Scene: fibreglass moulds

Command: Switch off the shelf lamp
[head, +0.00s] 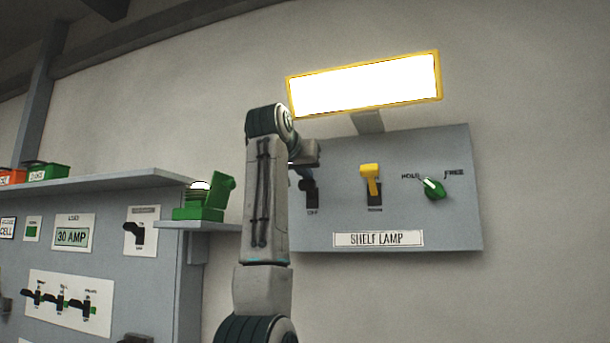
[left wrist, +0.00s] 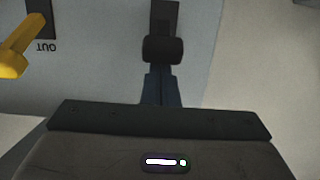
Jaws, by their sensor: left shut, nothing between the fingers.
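The shelf lamp (head: 364,84) is a bright white lit panel in a yellow frame, above a grey board (head: 455,215) with a "SHELF LAMP" label (head: 379,239). On the board are a black lever switch (head: 310,187) at left, a yellow lever (head: 370,178) in the middle and a green knob (head: 433,188) between "HOLD" and "FREE". My left gripper (head: 306,174) is shut and empty at the black switch, partly hiding it. In the left wrist view, the fingers (left wrist: 160,88) end right at the black handle (left wrist: 163,49); touching or just apart, I cannot tell. The yellow lever (left wrist: 14,48) is at the left there.
A green device (head: 205,199) stands on a small ledge left of my arm. A grey cabinet (head: 195,290) at left carries more switches and a "30 AMP" plate (head: 72,237). Red and green boxes (head: 47,172) sit on its top. The wall right of the board is clear.

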